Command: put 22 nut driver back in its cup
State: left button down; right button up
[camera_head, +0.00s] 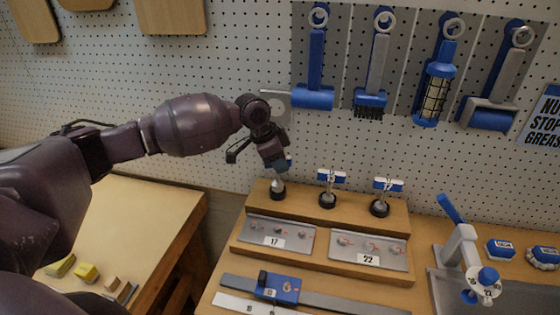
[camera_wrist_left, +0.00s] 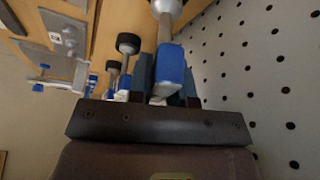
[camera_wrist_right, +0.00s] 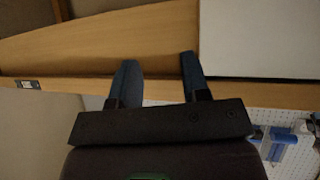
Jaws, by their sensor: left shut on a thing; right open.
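My left gripper (camera_head: 274,160) is shut on the blue handle of a nut driver (camera_wrist_left: 170,72). The handle is between its fingers in the left wrist view. The driver's shaft points down at the leftmost black cup (camera_head: 277,193) on the wooden rack. Its lower end is at the cup's mouth; I cannot tell how deep it sits. Its number is hidden. A driver marked 13 (camera_head: 331,176) stands in the middle cup (camera_head: 327,201). Another labelled driver (camera_head: 388,185) stands in the right cup (camera_head: 379,208). My right gripper (camera_wrist_right: 158,80) is open and empty.
The rack (camera_head: 325,225) has plates marked 17 (camera_head: 274,241) and 22 (camera_head: 369,260) in front. A blue-handled bench tool (camera_head: 460,245) stands at right. A wooden surface (camera_wrist_right: 80,45) lies beyond my right gripper.

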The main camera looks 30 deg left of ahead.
pick_arm(q)
jog(key=shift+f, duration=0.2)
pick_arm(e)
jog(key=shift+w+a+r, duration=0.1)
jog(key=shift+w+r, duration=0.15)
jog(key=shift+w, duration=0.1)
pick_arm(q)
jog(key=shift+f, duration=0.15)
jog(key=shift+f, duration=0.1)
pick_arm(e)
jog(key=shift+s+f, duration=0.15)
pick_arm(q)
jog(key=shift+f, duration=0.3)
pick_arm(e)
jog(key=shift+s+f, duration=0.45)
pick_arm(q)
jog(key=shift+f, duration=0.15)
pick_arm(e)
jog(key=shift+w+r, duration=0.1)
jog(key=shift+w, duration=0.05)
